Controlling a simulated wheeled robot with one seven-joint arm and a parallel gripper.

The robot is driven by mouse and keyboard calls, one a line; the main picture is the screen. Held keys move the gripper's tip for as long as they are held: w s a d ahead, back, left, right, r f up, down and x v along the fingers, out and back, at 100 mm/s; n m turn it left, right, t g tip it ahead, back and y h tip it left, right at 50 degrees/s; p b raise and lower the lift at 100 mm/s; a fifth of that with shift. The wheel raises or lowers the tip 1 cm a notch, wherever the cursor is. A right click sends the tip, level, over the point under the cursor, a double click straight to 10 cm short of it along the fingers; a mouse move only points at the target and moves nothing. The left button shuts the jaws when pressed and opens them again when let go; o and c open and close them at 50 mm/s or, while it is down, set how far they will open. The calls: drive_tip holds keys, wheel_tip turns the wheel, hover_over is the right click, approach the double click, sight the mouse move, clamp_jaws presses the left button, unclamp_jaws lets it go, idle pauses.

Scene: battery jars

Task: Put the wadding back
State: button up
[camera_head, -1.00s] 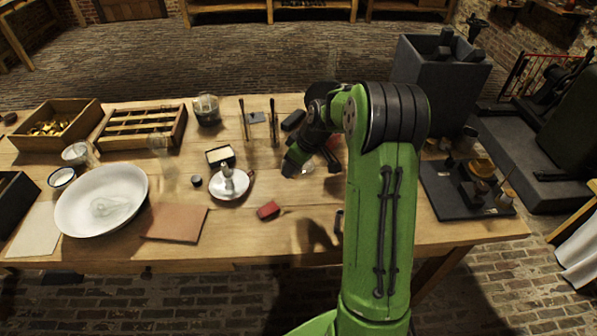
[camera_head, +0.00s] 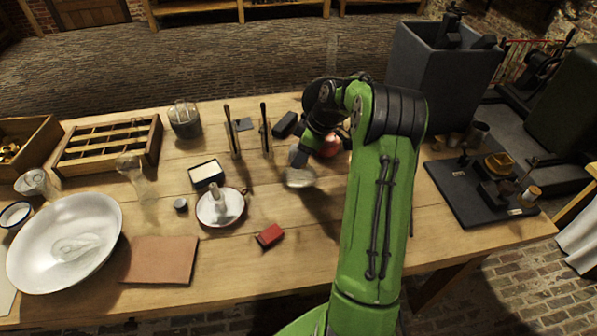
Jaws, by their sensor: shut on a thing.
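My gripper (camera_head: 303,156) points down over the middle-right of the wooden table. It is shut on a pale, whitish thing (camera_head: 299,178), low at its tip. This thing looks soft-edged and partly see-through; I cannot tell for sure that it is the wadding, or whether it touches the table. My gripper and arm hide part of it. A red round thing (camera_head: 329,146) stands just behind and to the right of my gripper, partly hidden by the arm.
A white dish with a candle-like stub (camera_head: 221,207), a red block (camera_head: 270,235) and a black-rimmed white box (camera_head: 206,173) lie to the left. Two upright stands (camera_head: 266,131), a glass jar (camera_head: 184,120) and a large white bowl (camera_head: 27,250) are also there.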

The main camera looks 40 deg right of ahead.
sight(301, 177)
wheel_tip(301, 177, down, 6)
drive_tip(key=shift+b, duration=0.8)
drive_tip(key=o, duration=0.7)
